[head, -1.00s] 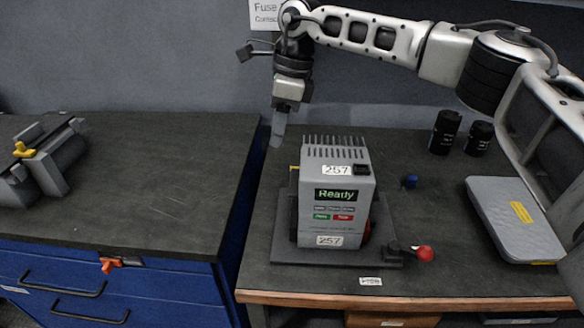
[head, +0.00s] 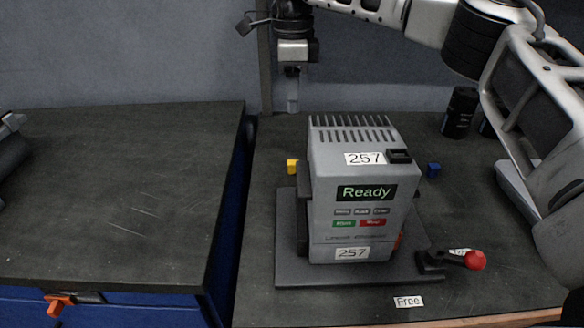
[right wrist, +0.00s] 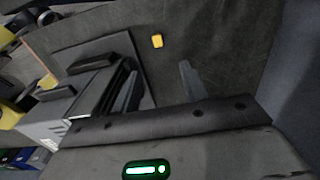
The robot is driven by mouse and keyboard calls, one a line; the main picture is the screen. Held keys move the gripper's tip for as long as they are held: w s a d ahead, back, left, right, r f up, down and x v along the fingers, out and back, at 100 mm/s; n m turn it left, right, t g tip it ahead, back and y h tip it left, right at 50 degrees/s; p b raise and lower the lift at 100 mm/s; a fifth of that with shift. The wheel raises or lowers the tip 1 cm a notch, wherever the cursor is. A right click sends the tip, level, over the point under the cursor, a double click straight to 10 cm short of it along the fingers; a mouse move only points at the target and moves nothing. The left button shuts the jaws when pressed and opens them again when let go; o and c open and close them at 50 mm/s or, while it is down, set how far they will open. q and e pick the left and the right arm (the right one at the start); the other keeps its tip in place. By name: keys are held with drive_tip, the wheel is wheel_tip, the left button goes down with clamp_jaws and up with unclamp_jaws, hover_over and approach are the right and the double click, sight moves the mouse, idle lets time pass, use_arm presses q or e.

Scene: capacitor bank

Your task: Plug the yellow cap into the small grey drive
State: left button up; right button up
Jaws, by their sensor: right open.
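The small grey drive (head: 325,215) stands upright on a dark base plate, with "257" labels and a lit "Ready" display. A black fitting (head: 399,156) sits on its top front edge. My right gripper (head: 293,108) is above and behind the cap, open and empty. In the right wrist view the cap (right wrist: 157,41) shows beyond the gap between the two fingers, apart from them. My left gripper is not in view.
A red-knobbed lever (head: 474,260) sticks out at the base plate's front right. A black cylinder (head: 459,112) stands at the back right. The left bench (head: 110,200) is largely clear, beyond a gap.

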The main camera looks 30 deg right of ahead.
drive_tip(key=b, duration=0.2)
hover_over(293, 162)
drive_tip(key=f, duration=1)
drive_tip(key=shift+w+f, duration=0.15)
drive_tip(key=shift+w, duration=0.05)
drive_tip(key=shift+f, duration=0.25)
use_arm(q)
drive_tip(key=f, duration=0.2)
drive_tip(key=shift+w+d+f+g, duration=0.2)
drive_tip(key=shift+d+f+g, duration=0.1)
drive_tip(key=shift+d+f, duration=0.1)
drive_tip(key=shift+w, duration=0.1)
use_arm(e)
drive_tip(key=f, duration=0.5)
drive_tip(key=shift+s+b, duration=0.25)
drive_tip(key=shift+b, duration=0.05)
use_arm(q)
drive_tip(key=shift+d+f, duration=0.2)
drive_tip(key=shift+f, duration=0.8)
use_arm(e)
drive_tip(key=shift+f, duration=0.1)
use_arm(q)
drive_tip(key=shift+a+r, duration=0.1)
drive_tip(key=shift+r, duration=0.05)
use_arm(e)
clamp_jaws()
